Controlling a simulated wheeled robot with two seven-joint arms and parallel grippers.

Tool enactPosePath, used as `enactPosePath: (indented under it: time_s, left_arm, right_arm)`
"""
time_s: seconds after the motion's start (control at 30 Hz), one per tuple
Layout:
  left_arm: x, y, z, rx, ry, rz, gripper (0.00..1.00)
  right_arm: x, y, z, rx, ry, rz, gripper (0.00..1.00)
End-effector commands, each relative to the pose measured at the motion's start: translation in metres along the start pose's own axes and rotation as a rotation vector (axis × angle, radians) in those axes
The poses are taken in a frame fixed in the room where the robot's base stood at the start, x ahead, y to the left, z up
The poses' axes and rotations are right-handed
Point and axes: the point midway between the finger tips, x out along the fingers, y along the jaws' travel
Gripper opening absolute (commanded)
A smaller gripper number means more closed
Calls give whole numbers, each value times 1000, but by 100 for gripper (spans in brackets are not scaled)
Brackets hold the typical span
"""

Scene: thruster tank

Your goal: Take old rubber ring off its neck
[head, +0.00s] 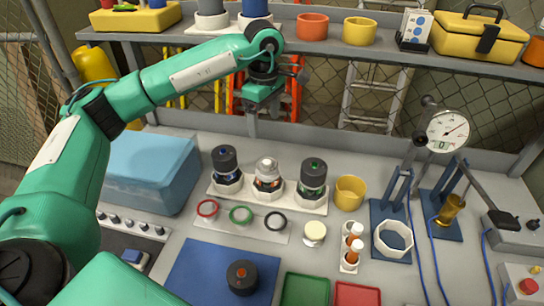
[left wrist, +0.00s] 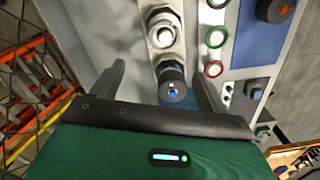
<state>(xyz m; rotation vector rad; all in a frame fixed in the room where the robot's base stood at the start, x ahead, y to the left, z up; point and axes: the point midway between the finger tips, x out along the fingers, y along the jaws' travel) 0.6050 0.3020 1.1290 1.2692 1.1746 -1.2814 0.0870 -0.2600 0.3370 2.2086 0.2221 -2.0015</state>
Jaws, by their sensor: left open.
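Three canisters stand in a white rack (head: 245,195) in the head view: a dark-capped one with blue (head: 226,168), an uncapped one with a bare silver neck (head: 267,170), and a dark-capped one with green (head: 313,178). I cannot make out the old ring on the silver neck. A dark cap with an orange dot (head: 242,277) lies on the blue mat. My left gripper (head: 262,112) is open and empty, above and behind the rack. In the left wrist view, the blue-marked canister (left wrist: 172,88) shows between its fingers, with the silver neck (left wrist: 162,36) beyond. My right gripper is out of view.
Red (head: 207,208), green (head: 241,215) and black (head: 275,221) rings lie on a pale strip before the rack. Green (head: 305,290) and red (head: 358,294) trays are at the front. A yellow cup (head: 350,192) stands right of the rack, a blue box (head: 150,170) left.

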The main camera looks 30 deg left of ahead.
Motion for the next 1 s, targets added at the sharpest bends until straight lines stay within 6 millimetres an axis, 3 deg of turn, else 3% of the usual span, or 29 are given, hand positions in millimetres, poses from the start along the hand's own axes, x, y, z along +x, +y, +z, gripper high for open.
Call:
enactPosePath:
  time_s: [0.13,0.3,0.6,0.8,1.0]
  left_arm:
    - [29,-1,0,0,1,-6,77]
    - [58,-1,1,0,0,-4,77]
    - [80,-3,5,1,0,-4,77]
    - [109,-6,12,0,0,-4,77]
    - [124,-6,12,0,0,-2,77]
  right_arm:
    - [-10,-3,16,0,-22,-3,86]
    - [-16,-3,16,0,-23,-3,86]
    - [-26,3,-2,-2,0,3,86]
    - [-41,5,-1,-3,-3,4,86]
    - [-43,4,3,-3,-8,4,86]
